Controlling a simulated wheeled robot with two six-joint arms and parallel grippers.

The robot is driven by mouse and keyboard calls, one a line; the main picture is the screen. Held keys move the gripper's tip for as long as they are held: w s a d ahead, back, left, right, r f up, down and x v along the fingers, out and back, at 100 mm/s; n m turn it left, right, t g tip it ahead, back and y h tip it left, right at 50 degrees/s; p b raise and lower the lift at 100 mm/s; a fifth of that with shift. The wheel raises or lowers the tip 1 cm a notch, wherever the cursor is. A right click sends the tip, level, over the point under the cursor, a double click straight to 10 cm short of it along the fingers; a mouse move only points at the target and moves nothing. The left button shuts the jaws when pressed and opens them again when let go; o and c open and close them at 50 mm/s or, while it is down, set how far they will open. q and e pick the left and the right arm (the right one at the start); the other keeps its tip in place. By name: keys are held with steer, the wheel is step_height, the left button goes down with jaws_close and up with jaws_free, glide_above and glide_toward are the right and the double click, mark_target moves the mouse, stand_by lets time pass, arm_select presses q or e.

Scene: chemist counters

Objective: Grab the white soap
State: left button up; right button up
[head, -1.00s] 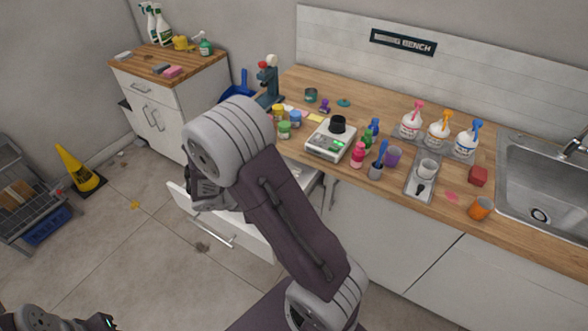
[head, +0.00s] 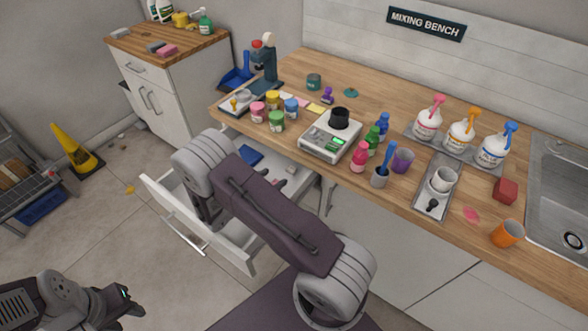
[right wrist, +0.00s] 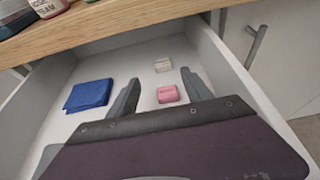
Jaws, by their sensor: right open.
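The pale, off-white soap (right wrist: 162,65) lies in the open drawer, toward its back in the right wrist view. A pink bar (right wrist: 168,94) lies just nearer. My right gripper (right wrist: 160,77) is open and empty, its two fingers reaching over the drawer on either side of the pink bar, with the white soap further ahead.
A blue folded cloth (right wrist: 88,95) lies left in the drawer. The drawer walls (head: 240,256) and the counter edge above bound the space. The wooden counter (head: 370,104) holds a scale (head: 331,137), jars and bottles. A side cabinet (head: 190,45) carries more bars.

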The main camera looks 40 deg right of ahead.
mark_target(289, 170)
steer(key=x, duration=0.9)
steer(key=shift+s+d, duration=0.1)
steer(key=shift+s, duration=0.15)
steer(key=shift+c, duration=0.6)
jaws_close()
steer(key=shift+r, duration=0.15)
